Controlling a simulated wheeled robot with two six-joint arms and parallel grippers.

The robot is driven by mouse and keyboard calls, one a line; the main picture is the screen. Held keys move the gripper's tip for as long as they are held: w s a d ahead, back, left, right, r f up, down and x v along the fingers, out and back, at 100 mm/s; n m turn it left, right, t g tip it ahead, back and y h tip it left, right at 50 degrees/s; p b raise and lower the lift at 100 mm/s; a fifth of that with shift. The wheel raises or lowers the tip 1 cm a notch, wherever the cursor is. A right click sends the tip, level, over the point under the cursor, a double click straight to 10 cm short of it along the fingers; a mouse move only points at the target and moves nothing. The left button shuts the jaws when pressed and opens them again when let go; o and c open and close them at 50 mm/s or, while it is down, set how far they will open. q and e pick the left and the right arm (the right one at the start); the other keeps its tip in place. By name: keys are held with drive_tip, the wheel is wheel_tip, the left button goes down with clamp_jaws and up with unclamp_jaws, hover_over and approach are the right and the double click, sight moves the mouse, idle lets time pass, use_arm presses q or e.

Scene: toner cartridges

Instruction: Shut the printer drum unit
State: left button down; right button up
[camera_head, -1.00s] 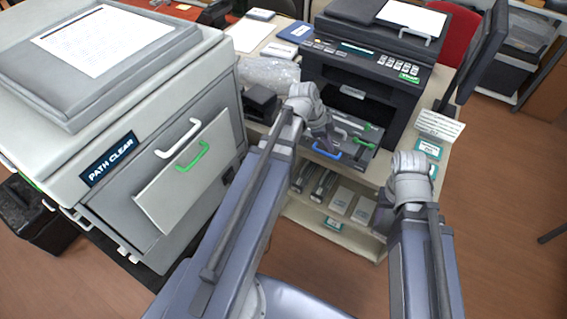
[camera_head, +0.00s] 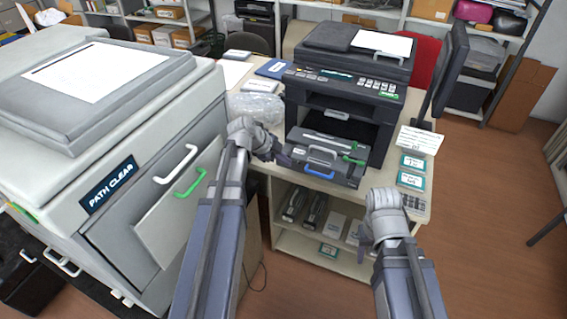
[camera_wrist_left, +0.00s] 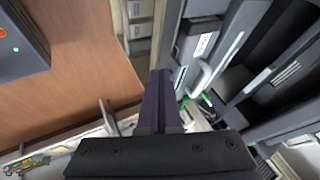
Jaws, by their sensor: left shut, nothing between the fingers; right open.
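The drum unit (camera_head: 338,143) is a grey drawer-like block with a blue handle (camera_head: 322,162) and a green lever (camera_head: 355,160). It sticks out from the front of the black printer (camera_head: 350,85), whose front opening is dark behind it. My left gripper (camera_head: 284,158) is shut and empty, close to the unit's left front corner; I cannot tell whether it touches. Its dark fingers also show in the left wrist view (camera_wrist_left: 160,95), near grey printer parts.
A large grey copier (camera_head: 150,215) with a tilted panel stands at the left. A monitor (camera_head: 452,65) and teal-labelled boxes (camera_head: 411,171) are right of the printer. A bubble-wrapped item (camera_head: 255,108) lies at its left. Lower table shelves (camera_head: 285,240) hold cartridges.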

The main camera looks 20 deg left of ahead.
sight(296, 168)
use_arm(q)
drive_tip(key=b+x, duration=0.5)
drive_tip(key=x, duration=0.2)
drive_tip(key=shift+f, duration=0.1)
drive_tip(key=shift+w+d+f, duration=0.15)
drive_tip(key=w, duration=2.3)
drive_tip(key=shift+w+d, duration=0.35)
drive_tip(key=shift+w, duration=0.05)
